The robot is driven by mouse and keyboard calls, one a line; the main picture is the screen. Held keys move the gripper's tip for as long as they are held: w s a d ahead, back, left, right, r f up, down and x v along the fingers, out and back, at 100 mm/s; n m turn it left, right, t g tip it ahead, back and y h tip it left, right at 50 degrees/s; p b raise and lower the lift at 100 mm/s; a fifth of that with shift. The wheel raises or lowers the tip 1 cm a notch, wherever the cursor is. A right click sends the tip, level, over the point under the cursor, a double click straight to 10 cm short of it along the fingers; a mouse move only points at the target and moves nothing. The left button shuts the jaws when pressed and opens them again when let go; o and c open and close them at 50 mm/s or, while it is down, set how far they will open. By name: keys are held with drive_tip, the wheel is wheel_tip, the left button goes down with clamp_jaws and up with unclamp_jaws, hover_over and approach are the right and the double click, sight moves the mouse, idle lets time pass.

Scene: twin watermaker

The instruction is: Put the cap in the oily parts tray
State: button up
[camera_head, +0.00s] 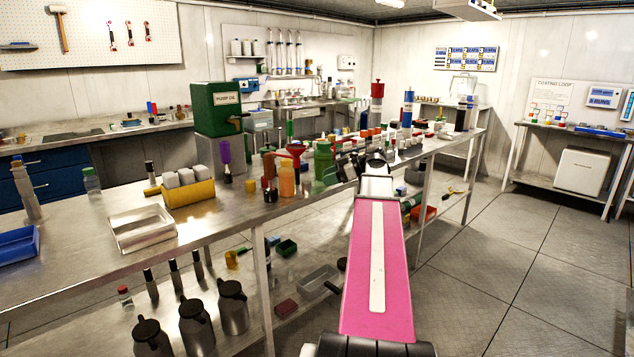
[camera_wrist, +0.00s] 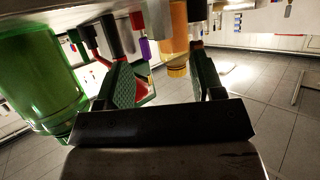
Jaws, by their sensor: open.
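My gripper (camera_head: 352,166) is over the bench's right half, beside a green bottle (camera_head: 325,162). In the wrist view, which looks inverted, my gripper (camera_wrist: 165,82) has its two fingers apart with a gap between them. A large green bottle (camera_wrist: 40,80) is left of the fingers. An orange bottle (camera_wrist: 174,28) with a yellowish end lies beyond the gap. No cap can be clearly picked out. A shallow metal tray (camera_head: 116,242) sits on the bench at left, and a blue tray (camera_head: 8,250) at the far left edge; I cannot tell which is the oily parts tray.
The crowded bench (camera_head: 75,247) holds an orange bottle (camera_head: 286,181), a red funnel (camera_head: 293,149), a yellow bin (camera_head: 188,193) and a green pump oil box (camera_head: 218,106). Metal jugs (camera_head: 196,328) stand on the lower shelf. The floor (camera_head: 520,270) at right is clear.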

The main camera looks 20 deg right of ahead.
drive_tip(key=shift+o, duration=0.5)
drive_tip(key=shift+v, duration=1)
drive_tip(key=g+h, duration=0.4)
drive_tip(key=h, duration=0.4)
approach(308, 182)
drive_tip(key=x, duration=0.6)
drive_tip(key=shift+w+d, duration=0.15)
drive_tip(key=shift+w, duration=0.15)
drive_tip(key=shift+x, duration=2.65)
drive_tip(key=shift+s, duration=0.1)
drive_tip(key=c, duration=1.1)
